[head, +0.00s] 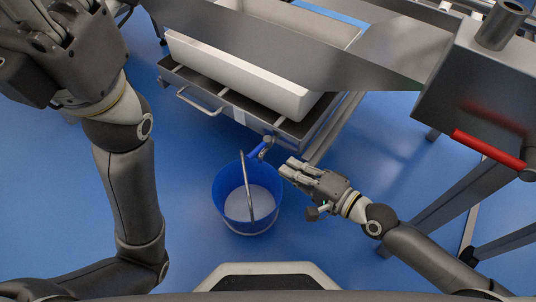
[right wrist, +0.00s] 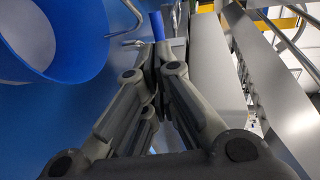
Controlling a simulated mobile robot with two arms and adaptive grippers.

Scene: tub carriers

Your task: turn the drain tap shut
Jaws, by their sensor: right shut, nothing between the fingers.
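The drain tap (head: 267,141) is a small metal fitting under the front right corner of the carrier, above the bucket's far rim. Its blue lever (head: 257,152) slants down and left in the head view. The lever also shows as a blue piece just beyond my fingertips in the right wrist view (right wrist: 157,25). My right gripper (head: 287,167) is shut and empty, close to the tap on its near right side; whether it touches the lever is unclear. My left gripper (head: 60,45) is raised at the upper left, its fingertips not clearly visible.
A blue bucket (head: 228,205) with an upright metal handle stands on the floor left of my right gripper. A white tub (head: 235,72) sits on the carrier, which has a front handle (head: 198,103). A steel unit with a red bar (head: 487,149) stands at right.

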